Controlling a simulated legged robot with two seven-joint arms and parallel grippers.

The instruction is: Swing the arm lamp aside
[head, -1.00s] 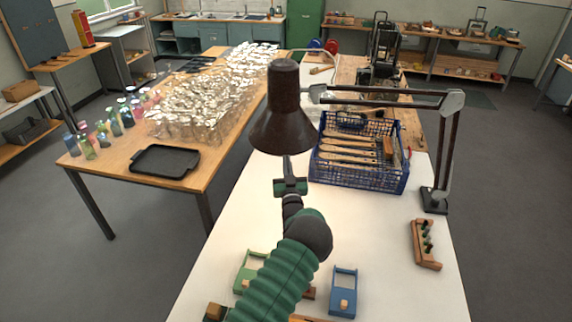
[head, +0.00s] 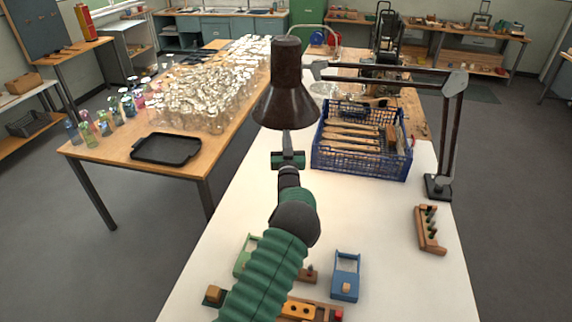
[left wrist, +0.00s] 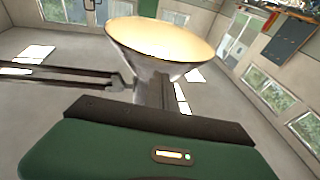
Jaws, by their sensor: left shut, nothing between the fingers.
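The arm lamp has a dark brown cone shade (head: 287,102). Its jointed arm (head: 388,76) runs right to an elbow and down to a base (head: 438,187) on the white table's right side. My left gripper (head: 288,143) is right below the shade in the head view, its fingertips overlapping the lower rim. It is shut with nothing in it. In the left wrist view the shade's pale open underside (left wrist: 162,40) is just past my gripper, close to it. Whether they touch I cannot tell. My right gripper is not in view.
A wooden block with pegs (head: 430,230) lies at right; a blue fixture (head: 346,278) and a green one (head: 246,256) are near the front. A left table holds glass jars and a black tray (head: 166,148).

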